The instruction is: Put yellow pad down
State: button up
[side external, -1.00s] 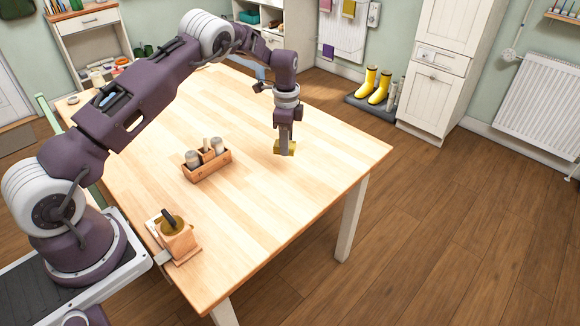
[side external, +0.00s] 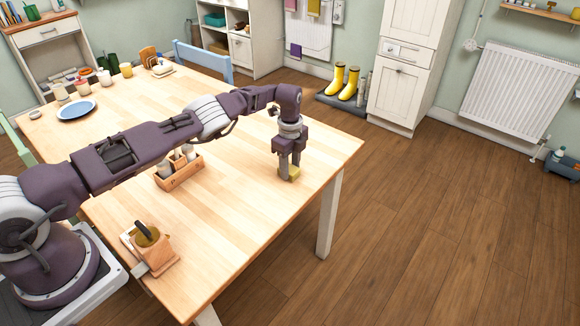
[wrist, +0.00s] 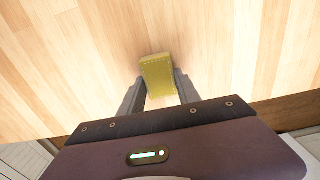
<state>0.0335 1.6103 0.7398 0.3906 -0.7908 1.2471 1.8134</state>
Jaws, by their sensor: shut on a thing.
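The yellow pad (side external: 289,175) is a small block at the tips of my gripper (side external: 289,168), over the right part of the wooden table (side external: 235,215). In the wrist view the pad (wrist: 157,74) sits between the two grey fingers of my gripper (wrist: 160,85), which are shut on it. The pad is at or very close to the tabletop; I cannot tell whether it touches. The fingers hide part of its sides.
A wooden caddy (side external: 181,174) with jars stands left of my gripper. A wooden holder (side external: 152,249) is at the near edge. A blue plate (side external: 76,110) and several jars stand at the far left. The tabletop around the pad is clear.

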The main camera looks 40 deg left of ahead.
aim_at(290, 169)
jog(key=shift+f, duration=0.15)
jog(key=o, duration=1.3)
notch_tip(290, 169, up, 12)
jog(key=shift+r, duration=0.25)
